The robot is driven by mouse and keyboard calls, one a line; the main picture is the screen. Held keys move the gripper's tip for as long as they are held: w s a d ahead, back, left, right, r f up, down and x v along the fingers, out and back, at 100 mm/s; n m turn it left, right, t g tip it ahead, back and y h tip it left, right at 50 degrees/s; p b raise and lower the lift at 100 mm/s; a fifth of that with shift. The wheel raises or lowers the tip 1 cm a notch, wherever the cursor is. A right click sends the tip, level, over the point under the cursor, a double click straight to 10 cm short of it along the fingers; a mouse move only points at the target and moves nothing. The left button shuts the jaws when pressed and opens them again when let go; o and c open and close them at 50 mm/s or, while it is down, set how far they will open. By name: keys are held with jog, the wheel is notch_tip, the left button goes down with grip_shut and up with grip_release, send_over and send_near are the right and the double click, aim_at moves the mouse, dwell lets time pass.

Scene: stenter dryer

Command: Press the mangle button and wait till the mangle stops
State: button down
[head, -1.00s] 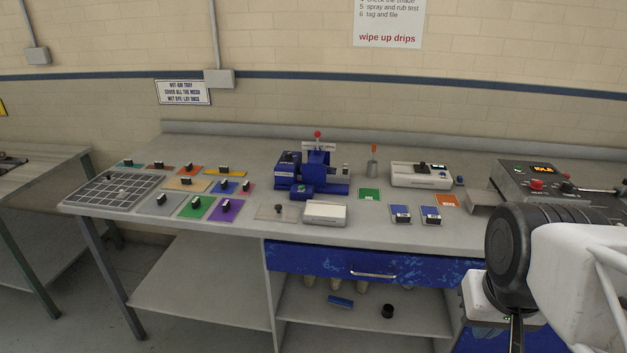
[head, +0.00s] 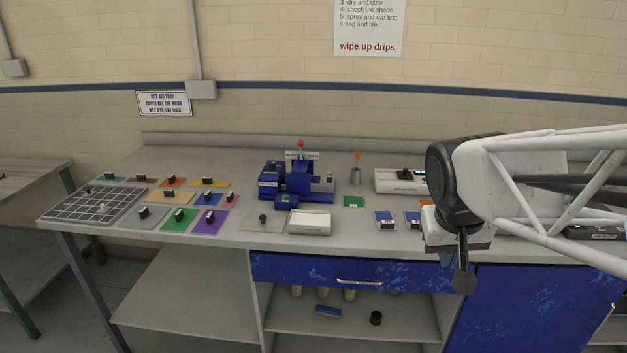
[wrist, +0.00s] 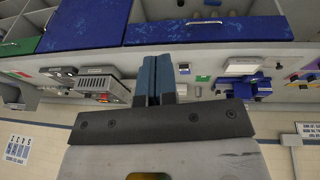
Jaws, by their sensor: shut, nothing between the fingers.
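The blue mangle (head: 297,180) stands on the middle of the bench, with a red ball on top and a white label plate. A small blue box (head: 286,201) sits at its front; I cannot make out the button clearly. The mangle also shows upside down at the right of the wrist view (wrist: 256,86). Whether its rollers turn cannot be told. My gripper (head: 464,282) is in front of the bench edge, right of the mangle and well apart from it, pointing down. In the wrist view its blue-grey fingers (wrist: 157,82) are together and empty.
Coloured swatches and a mesh rack (head: 95,203) are on the left. A blue drawer (head: 350,270) lies below the bench top.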

jog(key=w+a+r+n+h, duration=0.1)
jog(key=w+a, duration=0.1)
jog(key=w, duration=0.6)
jog(key=w+a+r, duration=0.1)
jog(key=w+a, duration=0.2)
jog(key=w, duration=0.5)
jog(key=n+t, duration=0.4)
jog(key=t, duration=0.2)
send_over(285, 196)
notch_tip(285, 196, down, 12)
jog(key=shift+w+a, duration=0.15)
jog(key=shift+w, duration=0.05)
jog(key=shift+f, duration=0.2)
jog(key=shift+f, duration=4.25)
